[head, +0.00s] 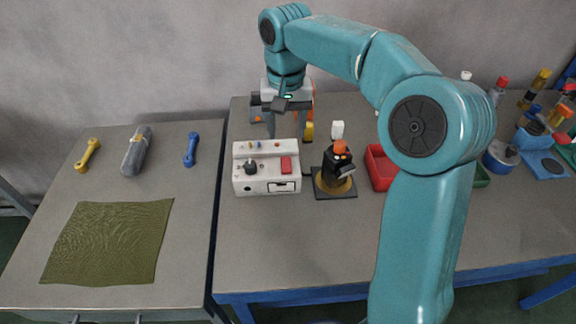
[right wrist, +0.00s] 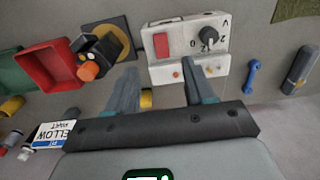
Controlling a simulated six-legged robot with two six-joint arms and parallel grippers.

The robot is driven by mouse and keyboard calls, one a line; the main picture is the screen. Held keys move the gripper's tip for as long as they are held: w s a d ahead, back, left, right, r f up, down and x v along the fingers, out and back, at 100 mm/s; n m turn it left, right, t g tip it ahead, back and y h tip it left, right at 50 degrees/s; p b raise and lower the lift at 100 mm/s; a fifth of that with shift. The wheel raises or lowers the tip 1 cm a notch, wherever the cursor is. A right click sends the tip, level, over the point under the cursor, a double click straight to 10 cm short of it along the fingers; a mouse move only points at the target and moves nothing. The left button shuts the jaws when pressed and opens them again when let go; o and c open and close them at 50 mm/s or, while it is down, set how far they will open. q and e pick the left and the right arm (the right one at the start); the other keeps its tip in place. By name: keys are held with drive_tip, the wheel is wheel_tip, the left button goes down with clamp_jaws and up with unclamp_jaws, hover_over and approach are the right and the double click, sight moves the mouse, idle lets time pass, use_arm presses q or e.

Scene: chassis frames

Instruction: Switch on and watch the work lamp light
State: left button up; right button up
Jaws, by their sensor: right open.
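A white power box (head: 266,183) stands on the right-hand table, with a red rocker switch (head: 286,165) and a black knob (head: 250,167) on top. The switch (right wrist: 161,44) and the numbered knob (right wrist: 208,38) also show in the right wrist view. A black lamp-like unit with an orange cap (head: 340,149) stands just right of the box, on a dark square base with a yellow ring. I see no glow on it. My right gripper (head: 288,132) points down at the back edge of the box, open and empty. My left gripper is out of view.
A red bin (head: 380,168) stands right of the lamp unit, partly behind my right arm. Bottles and blue holders crowd the far right. The left table holds a green mat (head: 108,242), a yellow wrench (head: 87,155), a grey roll (head: 136,151) and a blue wrench (head: 191,150).

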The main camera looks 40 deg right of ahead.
sight(286, 170)
wheel_tip(286, 170, down, 11)
drive_tip(key=shift+s+a+f+b, duration=0.1)
drive_tip(key=shift+a+b, duration=0.05)
drive_tip(key=shift+b, duration=0.35)
drive_tip(key=shift+f, duration=0.25)
